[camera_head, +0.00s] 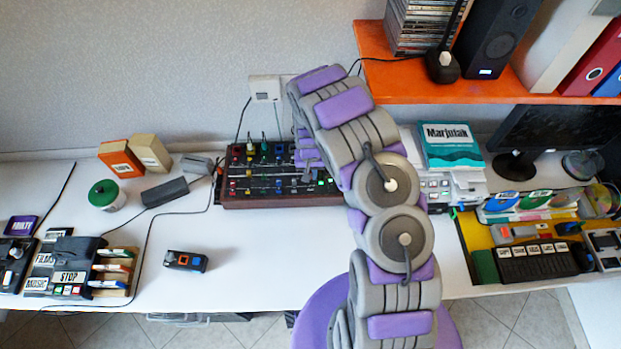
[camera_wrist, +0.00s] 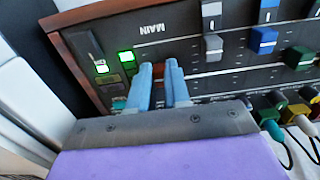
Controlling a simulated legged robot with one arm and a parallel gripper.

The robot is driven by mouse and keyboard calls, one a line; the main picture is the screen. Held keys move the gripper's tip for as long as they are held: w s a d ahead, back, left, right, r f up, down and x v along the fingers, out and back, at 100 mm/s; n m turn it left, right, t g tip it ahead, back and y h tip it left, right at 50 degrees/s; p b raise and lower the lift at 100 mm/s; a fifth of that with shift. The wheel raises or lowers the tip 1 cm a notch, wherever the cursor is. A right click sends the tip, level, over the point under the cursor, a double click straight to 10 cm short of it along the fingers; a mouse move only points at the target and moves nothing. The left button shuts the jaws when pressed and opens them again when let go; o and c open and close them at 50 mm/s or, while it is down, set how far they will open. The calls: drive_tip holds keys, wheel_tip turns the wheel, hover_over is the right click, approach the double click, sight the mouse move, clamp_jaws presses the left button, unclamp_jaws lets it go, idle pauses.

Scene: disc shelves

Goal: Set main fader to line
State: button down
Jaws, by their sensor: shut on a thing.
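The mixer (camera_head: 275,187) stands on the white desk against the wall, a dark panel with a reddish-brown casing. In the wrist view its panel (camera_wrist: 190,20) shows the word MAIN upside down. My gripper (camera_wrist: 163,68) has its two blue fingers closed around a small red-brown fader cap (camera_wrist: 158,70) below that word. The fingers hide most of the cap and its slot. A thin pale line (camera_wrist: 180,39) crosses the panel between the word and the fingers. In the head view my arm covers the mixer's right part, and my fingertips cannot be made out there.
Grey (camera_wrist: 213,44), blue (camera_wrist: 263,40) and green (camera_wrist: 299,57) fader caps sit to the right of my fingers. Coloured plugs with cables (camera_wrist: 270,128) crowd the lower right. Two green lit buttons (camera_wrist: 127,59) are close on the left. An orange shelf (camera_head: 480,75) hangs above.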

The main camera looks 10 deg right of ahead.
sight(310, 172)
drive_tip(key=shift+w+d, duration=0.15)
drive_tip(key=shift+w, duration=0.6)
drive_tip(key=c, duration=1.1)
unclamp_jaws()
drive_tip(key=shift+r, duration=0.15)
wheel_tip(310, 172, up, 17)
drive_tip(key=shift+w+p, duration=0.1)
drive_tip(key=shift+p, duration=0.55)
